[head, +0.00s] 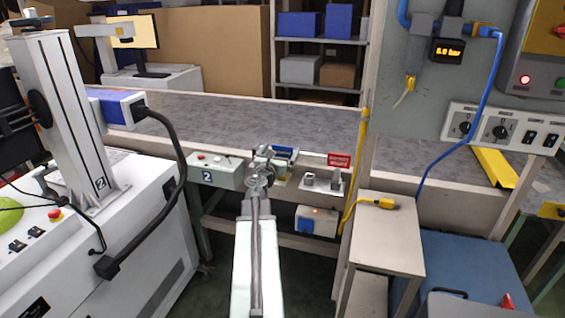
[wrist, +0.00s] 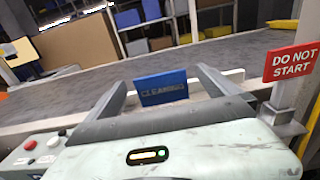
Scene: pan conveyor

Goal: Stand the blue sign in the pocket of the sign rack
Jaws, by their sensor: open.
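The blue sign (wrist: 161,87), lettered "CLEANING", shows upright in the wrist view between the two fingers of my gripper (wrist: 160,79). The fingers are open, with a gap on each side of the sign. Its lower edge is hidden by my gripper's body. In the head view the sign (head: 284,153) is a small blue patch just behind and right of my gripper (head: 265,153). A small base with metal blocks (head: 322,181) beside the red sign may be the sign rack; I cannot make out its pocket.
A red "DO NOT START" sign (wrist: 292,61) stands close to the right. A control box with buttons (head: 215,171) is to the left. The grey conveyor (head: 250,118) runs behind. A post (head: 362,110) and a small side table (head: 388,228) stand to the right.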

